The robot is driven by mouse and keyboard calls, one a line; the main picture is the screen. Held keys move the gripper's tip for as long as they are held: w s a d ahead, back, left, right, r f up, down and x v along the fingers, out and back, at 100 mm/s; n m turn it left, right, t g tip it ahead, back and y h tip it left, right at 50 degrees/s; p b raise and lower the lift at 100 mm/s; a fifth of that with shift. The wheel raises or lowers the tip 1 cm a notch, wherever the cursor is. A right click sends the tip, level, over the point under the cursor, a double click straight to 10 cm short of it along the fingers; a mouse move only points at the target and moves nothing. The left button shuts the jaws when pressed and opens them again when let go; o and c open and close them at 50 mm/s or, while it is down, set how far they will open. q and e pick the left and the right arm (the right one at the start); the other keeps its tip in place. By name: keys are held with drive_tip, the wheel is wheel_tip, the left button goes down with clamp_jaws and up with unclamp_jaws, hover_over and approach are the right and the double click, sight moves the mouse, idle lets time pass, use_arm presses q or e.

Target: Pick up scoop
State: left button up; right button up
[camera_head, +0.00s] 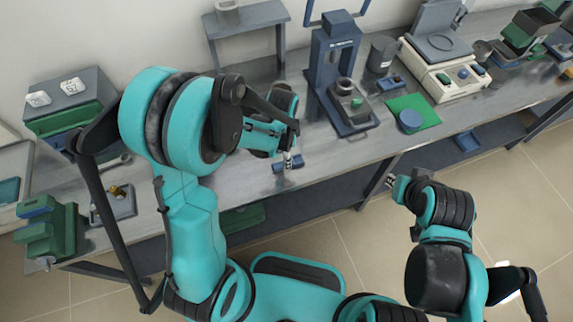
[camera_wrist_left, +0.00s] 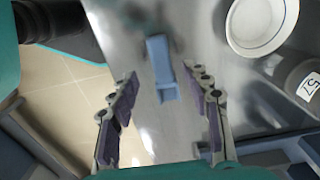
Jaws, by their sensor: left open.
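The scoop (camera_wrist_left: 162,70) is a small blue piece with a handle and a squarish end, over the grey metal bench in the left wrist view. In the head view it is the small dark blue shape (camera_head: 290,163) near the bench's front edge. My left gripper (camera_head: 287,153) is right above it, pointing down. In the left wrist view my left gripper (camera_wrist_left: 160,92) is open, one finger on each side of the scoop, with visible gaps. My right gripper (camera_head: 398,182) is in front of the bench, away from the scoop; its fingers are too small to judge.
A blue press-like stand (camera_head: 338,75) is behind the scoop. A green mat (camera_head: 424,106) with a blue round lid and a balance (camera_head: 444,70) are to the right. A white dish (camera_wrist_left: 262,22) and a labelled cup (camera_wrist_left: 302,80) are near my left gripper. Bare bench lies around the scoop.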

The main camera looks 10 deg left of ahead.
use_arm(q)
wheel_tip(320, 180, down, 4)
drive_tip(key=shift+w+r+b, duration=0.1)
drive_tip(key=shift+b, duration=0.55)
drive_tip(key=c, duration=1.1)
drive_tip(key=shift+o, duration=0.2)
drive_tip(key=shift+r, duration=0.15)
drive_tip(key=shift+r+p, duration=0.4)
drive_tip(key=shift+r, duration=0.2)
wheel_tip(320, 180, up, 3)
drive_tip(key=shift+r+p, duration=0.1)
drive_tip(key=shift+p, duration=0.65)
drive_tip(key=w+d+r+p, duration=0.2)
drive_tip(key=d+r, duration=0.4)
drive_tip(key=d, duration=0.5)
drive_tip(key=shift+w+r+p, duration=0.2)
drive_tip(key=shift+w+p, duration=0.15)
drive_tip(key=shift+w, duration=0.4)
